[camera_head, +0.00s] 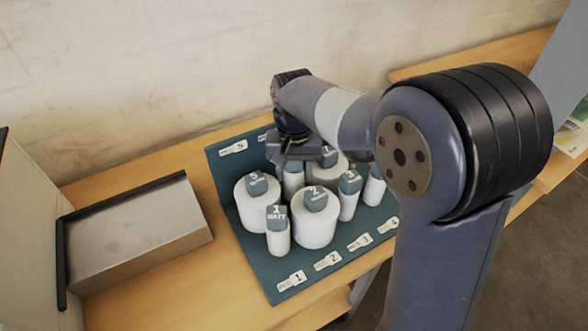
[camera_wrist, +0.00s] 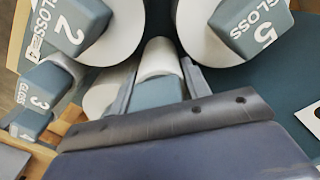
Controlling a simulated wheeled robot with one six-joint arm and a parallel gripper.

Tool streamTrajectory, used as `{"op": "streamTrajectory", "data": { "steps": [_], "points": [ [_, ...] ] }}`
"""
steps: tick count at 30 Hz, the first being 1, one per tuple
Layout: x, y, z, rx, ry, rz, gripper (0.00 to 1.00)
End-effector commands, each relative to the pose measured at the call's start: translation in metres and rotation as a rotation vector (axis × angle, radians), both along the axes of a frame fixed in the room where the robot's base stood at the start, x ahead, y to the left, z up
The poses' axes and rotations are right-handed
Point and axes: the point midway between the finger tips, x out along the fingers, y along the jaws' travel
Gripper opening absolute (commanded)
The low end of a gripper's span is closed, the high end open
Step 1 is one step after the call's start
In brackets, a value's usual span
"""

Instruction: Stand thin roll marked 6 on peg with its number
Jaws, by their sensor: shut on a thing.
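My gripper (camera_head: 296,158) is above the back of the teal board (camera_head: 262,262), among the rolls. In the wrist view its fingers (camera_wrist: 155,85) are shut on the teal top of a thin white roll (camera_wrist: 158,58). That thin roll also shows in the head view (camera_head: 292,182), partly hidden by nearby rolls. It looks upright. Its number is not readable, and its lower end is hidden, so I cannot tell whether it is on a peg. A label reading 5 (camera_head: 233,148) is at the board's back left; another label (camera_head: 263,137) beside it is partly hidden by my arm.
The thick roll marked 5 (camera_wrist: 215,35) and the thick roll marked 2 (camera_head: 314,226) stand close by. The thin roll marked 1 (camera_head: 278,238) and other rolls crowd the board. Labels 1 to 4 line its front edge. A grey box (camera_head: 135,235) stands left.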

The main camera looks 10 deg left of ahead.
Motion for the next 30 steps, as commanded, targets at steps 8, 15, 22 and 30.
{"op": "streamTrajectory", "data": {
  "steps": [8,15,22,30],
  "points": [
    [0.000,0.000,-0.007,0.000,0.001,0.000,0.21],
    [0.000,0.000,-0.014,0.000,0.001,0.000,0.21],
    [0.000,0.000,-0.021,0.000,0.000,0.000,0.21],
    [-0.001,-0.001,-0.031,-0.002,0.004,0.000,0.21]
  ]
}}
